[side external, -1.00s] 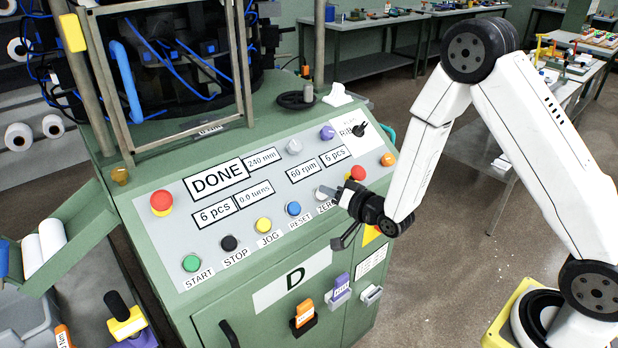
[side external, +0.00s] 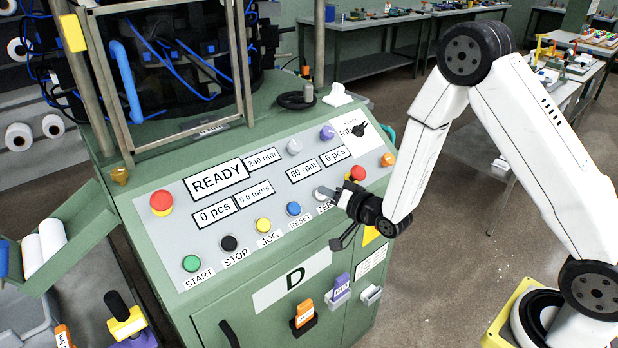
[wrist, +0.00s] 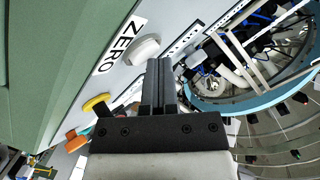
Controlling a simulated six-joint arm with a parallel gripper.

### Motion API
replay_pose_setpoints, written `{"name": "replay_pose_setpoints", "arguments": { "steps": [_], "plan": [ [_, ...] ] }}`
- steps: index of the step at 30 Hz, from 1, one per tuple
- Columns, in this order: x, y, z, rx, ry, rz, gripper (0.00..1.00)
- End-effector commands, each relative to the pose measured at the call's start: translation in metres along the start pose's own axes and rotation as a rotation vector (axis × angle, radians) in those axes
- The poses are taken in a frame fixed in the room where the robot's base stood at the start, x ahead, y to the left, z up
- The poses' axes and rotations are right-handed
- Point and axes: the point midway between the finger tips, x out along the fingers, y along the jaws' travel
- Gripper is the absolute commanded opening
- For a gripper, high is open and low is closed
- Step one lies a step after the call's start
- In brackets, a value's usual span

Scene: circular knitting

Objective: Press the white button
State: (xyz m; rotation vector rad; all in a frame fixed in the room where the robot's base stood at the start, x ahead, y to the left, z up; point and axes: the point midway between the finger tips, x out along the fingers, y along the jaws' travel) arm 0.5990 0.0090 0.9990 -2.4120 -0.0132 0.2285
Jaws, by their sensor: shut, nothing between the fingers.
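The white button (side external: 321,193) sits on the grey control panel (side external: 180,230), beside the label ZERO. In the wrist view the white button (wrist: 146,51) is a round pale cap just beyond my fingertips. My gripper (side external: 334,196) is shut and empty, with its tips right at the button from the right. In the wrist view my gripper (wrist: 159,64) overlaps the button's lower edge. I cannot tell whether the tips touch it or how far it is pushed in. The panel display (side external: 219,181) reads READY, and the counter (side external: 214,214) reads 0 pcs.
The blue RESET button (side external: 293,209) and yellow JOG button (side external: 263,225) are to the left. A red button (side external: 356,173) is close behind my gripper, and an orange one (side external: 388,160) stands further right. Coloured holders (side external: 305,314) stick out from the cabinet front below.

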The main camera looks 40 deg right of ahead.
Motion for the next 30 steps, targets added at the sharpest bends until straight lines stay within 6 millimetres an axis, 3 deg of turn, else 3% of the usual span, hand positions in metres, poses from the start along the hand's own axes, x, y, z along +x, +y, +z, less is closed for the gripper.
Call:
{"name": "replay_pose_setpoints", "arguments": {
  "steps": [17, 30],
  "plan": [
    [-0.005, -0.003, -0.003, 0.0, 0.0, 0.001, 0.0],
    [-0.025, -0.018, -0.018, 0.0, 0.001, -0.001, 0.0]
  ]
}}
